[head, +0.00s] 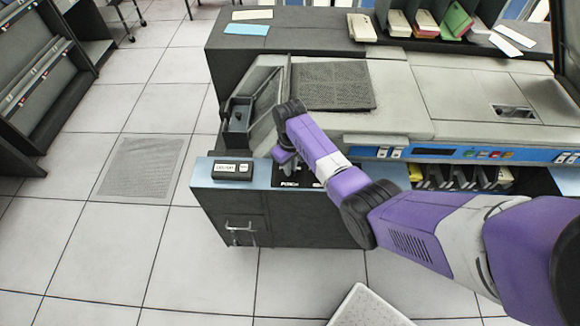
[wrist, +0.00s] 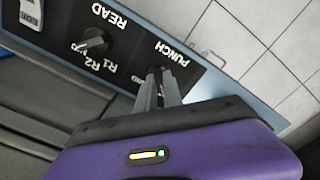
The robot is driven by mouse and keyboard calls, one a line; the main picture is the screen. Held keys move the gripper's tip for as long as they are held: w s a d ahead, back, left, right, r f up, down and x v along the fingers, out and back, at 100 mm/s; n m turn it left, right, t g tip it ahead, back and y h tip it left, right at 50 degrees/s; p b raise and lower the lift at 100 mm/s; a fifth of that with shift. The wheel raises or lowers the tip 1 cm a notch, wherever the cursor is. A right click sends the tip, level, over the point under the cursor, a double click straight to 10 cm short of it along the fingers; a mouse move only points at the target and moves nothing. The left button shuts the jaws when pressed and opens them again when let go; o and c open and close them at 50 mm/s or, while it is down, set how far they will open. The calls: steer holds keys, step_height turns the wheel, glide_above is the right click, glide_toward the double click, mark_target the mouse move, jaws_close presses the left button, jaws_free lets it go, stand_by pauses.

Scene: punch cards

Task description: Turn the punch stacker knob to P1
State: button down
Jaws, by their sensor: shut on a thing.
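The punch stacker knob (wrist: 156,71) is on a black panel under the upside-down word PUNCH in the wrist view. It is mostly hidden by my gripper (wrist: 157,80), whose fingers are shut on it. The knob's pointer direction cannot be made out. A second dark knob (wrist: 92,40), by the word READ and the marks R1 and R2, stands free beside it. In the head view my gripper (head: 285,160) reaches down to the black panel (head: 297,177) on the machine's blue top edge, and the knob is hidden there.
A small black box with a white label (head: 233,169) sits left of the panel. A grey cover (head: 333,85) and a strip of blue controls (head: 460,153) lie behind and right. Card trays (head: 425,22) stand at the back.

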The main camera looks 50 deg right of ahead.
stand_by(0.4)
steer(key=c, duration=1.5)
jaws_free()
steer(key=shift+r+b, duration=0.45)
steer(key=shift+r, duration=3.5)
